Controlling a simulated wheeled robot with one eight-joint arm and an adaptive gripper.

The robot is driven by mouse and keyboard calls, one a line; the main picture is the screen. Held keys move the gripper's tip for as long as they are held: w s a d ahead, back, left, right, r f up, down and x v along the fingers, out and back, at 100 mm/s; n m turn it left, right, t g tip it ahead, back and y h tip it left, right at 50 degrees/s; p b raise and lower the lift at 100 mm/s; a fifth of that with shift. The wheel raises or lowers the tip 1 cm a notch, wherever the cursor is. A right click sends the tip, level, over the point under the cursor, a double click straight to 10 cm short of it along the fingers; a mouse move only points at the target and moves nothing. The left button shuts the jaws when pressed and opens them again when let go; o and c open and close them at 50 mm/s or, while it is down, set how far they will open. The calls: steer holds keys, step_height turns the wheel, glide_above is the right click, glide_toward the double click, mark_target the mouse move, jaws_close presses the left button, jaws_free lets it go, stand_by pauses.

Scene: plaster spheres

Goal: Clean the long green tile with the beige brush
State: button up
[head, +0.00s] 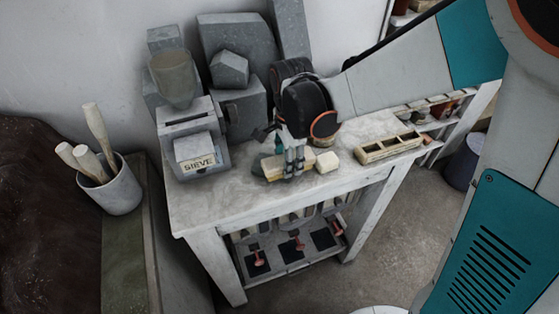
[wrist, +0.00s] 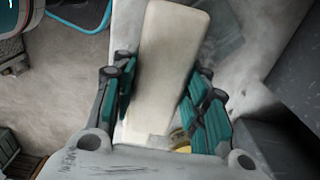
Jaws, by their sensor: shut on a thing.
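My gripper (head: 293,172) is low over the pale worktable, its fingers pointing down and shut on a long beige block, which I take for the beige brush (head: 272,168). In the wrist view the beige brush (wrist: 170,55) lies between the two teal finger pads of my gripper (wrist: 160,100) and reaches out past them. Its bristles are not clear. I cannot tell whether it touches the table. A dark greenish edge (head: 257,168) shows at its left end in the head view; I cannot tell whether this is the long green tile. No whole green tile shows.
A small cream block (head: 328,162) sits just right of my gripper. A wooden compartment tray (head: 390,149) stands on the table's (head: 210,206) right end. A grey box marked SIEVE (head: 196,155) and grey stone blocks (head: 240,40) crowd the left and back. The front left tabletop is clear.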

mark_target(276, 162)
steer(key=shift+w+d, duration=0.15)
steer(key=shift+d, duration=0.35)
steer(key=shift+f, duration=0.1)
steer(key=shift+a, duration=0.15)
steer(key=shift+s+a, duration=0.2)
steer(key=shift+a, duration=0.45)
steer(key=shift+s+a, duration=0.25)
steer(key=shift+a, duration=0.45)
steer(key=shift+s+a, duration=0.2)
steer(key=shift+a, duration=0.45)
steer(key=shift+w+d+r+p, duration=0.2)
steer(key=shift+d+r, duration=0.2)
steer(key=shift+d, duration=0.15)
steer(key=shift+w+d+r+p, duration=0.1)
steer(key=shift+w+d+r, duration=0.05)
steer(key=shift+d+r, duration=0.35)
steer(key=shift+f, duration=0.1)
steer(key=shift+w, duration=0.1)
